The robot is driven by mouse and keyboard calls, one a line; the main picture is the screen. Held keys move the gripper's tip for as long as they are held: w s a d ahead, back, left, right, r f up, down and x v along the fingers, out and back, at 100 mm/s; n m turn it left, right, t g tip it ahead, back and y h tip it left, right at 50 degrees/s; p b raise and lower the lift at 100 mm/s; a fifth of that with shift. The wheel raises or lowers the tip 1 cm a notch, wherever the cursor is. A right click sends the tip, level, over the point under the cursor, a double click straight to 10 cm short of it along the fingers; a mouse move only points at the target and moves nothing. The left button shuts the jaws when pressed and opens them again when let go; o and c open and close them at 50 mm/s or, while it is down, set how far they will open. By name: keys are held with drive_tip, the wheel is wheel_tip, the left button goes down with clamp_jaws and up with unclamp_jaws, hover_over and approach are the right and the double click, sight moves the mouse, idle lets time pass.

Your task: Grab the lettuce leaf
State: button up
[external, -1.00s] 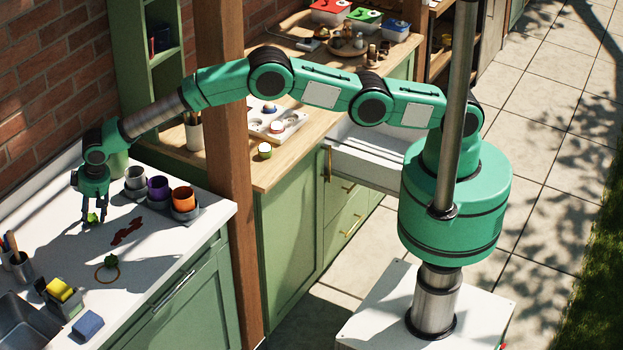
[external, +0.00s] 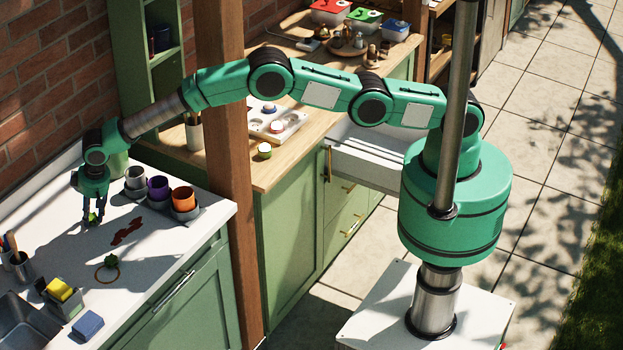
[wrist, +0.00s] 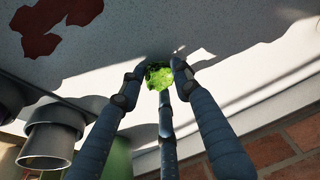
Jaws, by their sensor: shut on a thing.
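The lettuce leaf (wrist: 159,77) is bright green and crumpled. In the wrist view it sits between the fingertips of my gripper (wrist: 156,74), with a finger on each side and a third finger below it. In the external view my gripper (external: 93,218) points down just over the white counter, and the leaf (external: 92,217) shows as a small green patch between the fingers. My gripper is shut on the leaf. I cannot tell whether the leaf still touches the counter.
Grey, purple and orange cups (external: 158,188) stand in a holder right of my gripper. A ring with a green piece (external: 108,268), a yellow sponge (external: 59,289) and a blue sponge (external: 88,324) lie nearer the front.

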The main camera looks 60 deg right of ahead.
sight(93, 216)
drive_tip(key=shift+r, duration=0.15)
drive_tip(key=shift+r, duration=1.1)
drive_tip(key=shift+s+d+r, duration=0.1)
drive_tip(key=shift+r, duration=0.5)
drive_tip(key=shift+s+d+r, duration=0.2)
drive_tip(key=shift+s+d, duration=1.35)
drive_tip(key=shift+s, duration=0.55)
drive_tip(key=shift+s+d+r, duration=0.25)
drive_tip(key=shift+s+d, duration=1.35)
drive_tip(key=shift+s, duration=0.5)
drive_tip(key=shift+s+d+r, duration=0.2)
drive_tip(key=shift+s+d, duration=1.35)
drive_tip(key=shift+s, duration=0.55)
